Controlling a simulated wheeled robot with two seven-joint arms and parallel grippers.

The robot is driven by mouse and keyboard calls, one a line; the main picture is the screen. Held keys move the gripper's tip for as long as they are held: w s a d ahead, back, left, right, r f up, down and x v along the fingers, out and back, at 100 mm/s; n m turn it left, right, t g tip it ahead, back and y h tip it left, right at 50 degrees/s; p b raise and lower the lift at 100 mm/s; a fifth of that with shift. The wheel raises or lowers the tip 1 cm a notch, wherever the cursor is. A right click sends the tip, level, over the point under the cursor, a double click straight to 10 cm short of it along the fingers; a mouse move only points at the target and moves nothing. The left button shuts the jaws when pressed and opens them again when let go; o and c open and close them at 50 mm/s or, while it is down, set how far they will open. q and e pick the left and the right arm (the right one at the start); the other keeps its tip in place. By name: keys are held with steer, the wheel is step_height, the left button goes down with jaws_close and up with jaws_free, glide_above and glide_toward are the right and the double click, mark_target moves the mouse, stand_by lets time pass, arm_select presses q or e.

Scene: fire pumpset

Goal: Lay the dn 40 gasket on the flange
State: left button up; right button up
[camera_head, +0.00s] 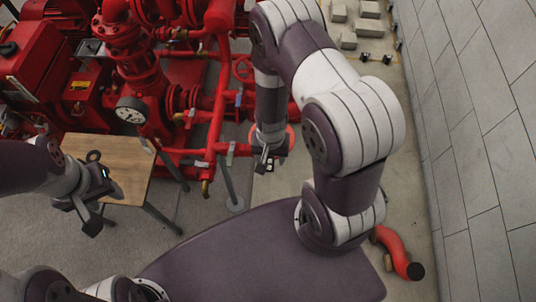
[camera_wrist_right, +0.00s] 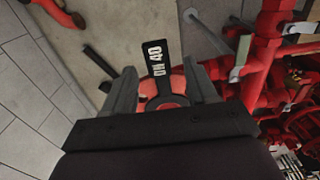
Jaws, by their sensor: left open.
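The dn 40 gasket is a dark ring with a black tag (camera_wrist_right: 155,60) lettered in white, in the right wrist view. My right gripper (camera_wrist_right: 163,90) has its fingers on either side of the ring, with the tag pointing away from the hand. A red round flange (camera_wrist_right: 175,84) shows behind the ring. Whether ring and flange touch cannot be told. In the head view my right gripper (camera_head: 267,163) hangs down in front of red pipework, and the gasket is mostly hidden. My left gripper (camera_head: 87,195) is open by the wooden table (camera_head: 125,160).
Red pump pipework (camera_head: 215,90) with a pressure gauge (camera_head: 131,110) fills the upper left. A red pipe elbow (camera_head: 395,250) lies on the floor at lower right. A tiled wall (camera_head: 480,120) bounds the right side. Small grey blocks (camera_head: 349,40) lie at the top.

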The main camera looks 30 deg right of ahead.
steer(key=shift+r, duration=0.1)
step_height(320, 180, up, 13)
steer(key=p, duration=0.6)
steer(key=shift+f+p, duration=0.2)
steer(key=shift+p, duration=0.1)
steer(key=shift+a, duration=0.1)
steer(key=r+n+b, duration=0.1)
steer(key=n+b, duration=0.1)
steer(key=b, duration=0.1)
steer(key=s+r+n+t+b, duration=0.1)
steer(key=r+n+b, duration=0.1)
steer(key=b, duration=0.2)
steer(key=s+a+r+n+b, duration=0.1)
steer(key=n+b, duration=0.1)
steer(key=b, duration=0.2)
steer(key=shift+s+r+n, duration=0.15)
steer(key=shift+r+n, duration=0.05)
steer(key=shift+n, duration=0.2)
